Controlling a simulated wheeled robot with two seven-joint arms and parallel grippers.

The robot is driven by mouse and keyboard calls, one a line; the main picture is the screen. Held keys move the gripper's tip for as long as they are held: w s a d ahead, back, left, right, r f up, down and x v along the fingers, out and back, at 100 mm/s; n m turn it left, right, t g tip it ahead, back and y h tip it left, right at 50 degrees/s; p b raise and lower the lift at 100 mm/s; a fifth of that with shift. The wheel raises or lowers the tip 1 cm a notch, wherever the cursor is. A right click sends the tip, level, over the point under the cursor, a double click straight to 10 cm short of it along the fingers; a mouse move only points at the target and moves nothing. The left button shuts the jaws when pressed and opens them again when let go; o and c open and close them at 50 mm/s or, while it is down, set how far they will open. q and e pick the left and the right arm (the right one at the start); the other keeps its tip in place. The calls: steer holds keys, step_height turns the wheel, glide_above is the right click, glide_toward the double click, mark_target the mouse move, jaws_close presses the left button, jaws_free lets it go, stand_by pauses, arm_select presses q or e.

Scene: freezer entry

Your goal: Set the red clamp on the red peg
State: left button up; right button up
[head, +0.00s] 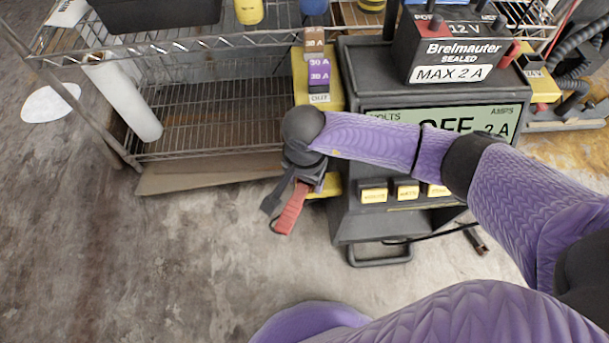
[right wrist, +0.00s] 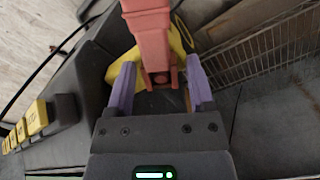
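The red clamp (head: 291,208) hangs tilted below my right gripper (head: 294,192), beside the left side of the black charger cart. A red part (head: 508,54) shows on the right side of the battery. My left gripper is not in view.
The charger cart (head: 372,225) has a green display and a battery (head: 455,50) on top. A yellow panel (head: 318,75) with coloured labels lines its left side. A wire shelf (head: 210,115) stands left of it.

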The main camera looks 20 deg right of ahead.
steer(key=shift+o, duration=1)
arm_select(q)
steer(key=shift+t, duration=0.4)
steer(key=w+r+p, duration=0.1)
steer(key=p, duration=0.1)
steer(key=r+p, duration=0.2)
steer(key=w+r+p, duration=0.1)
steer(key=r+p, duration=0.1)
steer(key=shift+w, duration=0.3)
arm_select(e)
step_height(320, 180, up, 10)
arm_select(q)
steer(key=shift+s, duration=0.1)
arm_select(e)
steer(key=shift+f, duration=0.1)
